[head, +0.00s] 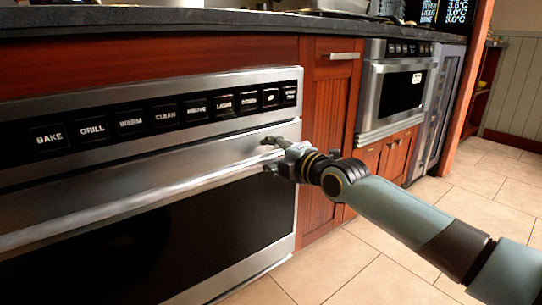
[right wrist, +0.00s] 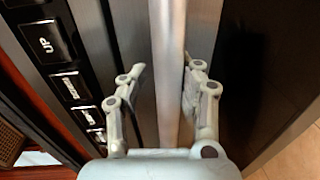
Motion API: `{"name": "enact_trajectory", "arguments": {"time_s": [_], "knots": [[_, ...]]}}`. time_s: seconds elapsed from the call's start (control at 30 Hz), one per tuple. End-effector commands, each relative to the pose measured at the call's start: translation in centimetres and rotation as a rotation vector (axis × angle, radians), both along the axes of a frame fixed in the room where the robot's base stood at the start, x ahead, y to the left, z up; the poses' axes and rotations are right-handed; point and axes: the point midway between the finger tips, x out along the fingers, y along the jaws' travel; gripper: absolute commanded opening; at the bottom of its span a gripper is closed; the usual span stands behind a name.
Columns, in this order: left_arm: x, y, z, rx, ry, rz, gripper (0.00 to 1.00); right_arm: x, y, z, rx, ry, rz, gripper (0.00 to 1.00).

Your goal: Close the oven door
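The large oven on the left has a steel door (head: 235,150) with a dark glass window (head: 190,235) and a long bar handle (head: 120,203). The door looks upright and close to flush below the button panel (head: 165,112); I cannot tell whether a small gap remains. My right gripper (head: 268,152) is at the upper right part of the door. In the right wrist view, my right gripper (right wrist: 164,66) has its fingers apart, on either side of the bar handle (right wrist: 167,70); contact is unclear. My left gripper is not in view.
A dark countertop (head: 200,20) runs above the oven. A red wooden cabinet (head: 325,130) stands right of it, then a second, smaller oven (head: 395,90). The tiled floor (head: 345,265) in front is clear.

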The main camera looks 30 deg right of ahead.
Motion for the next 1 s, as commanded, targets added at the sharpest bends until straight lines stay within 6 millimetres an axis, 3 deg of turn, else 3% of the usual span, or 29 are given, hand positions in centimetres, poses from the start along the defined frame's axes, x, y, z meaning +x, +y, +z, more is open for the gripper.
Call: {"name": "enact_trajectory", "arguments": {"time_s": [0.1,0.47,1.0], "knots": [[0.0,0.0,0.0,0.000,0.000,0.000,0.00,0.0,0.0,-0.2,0.000,0.004,-0.001,0.46],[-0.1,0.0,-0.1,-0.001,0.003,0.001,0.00,-0.7,-0.2,-0.4,-0.004,0.010,-0.002,0.46],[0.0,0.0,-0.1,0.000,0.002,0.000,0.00,-8.1,-0.7,0.4,-0.008,0.010,-0.001,0.46]]}}
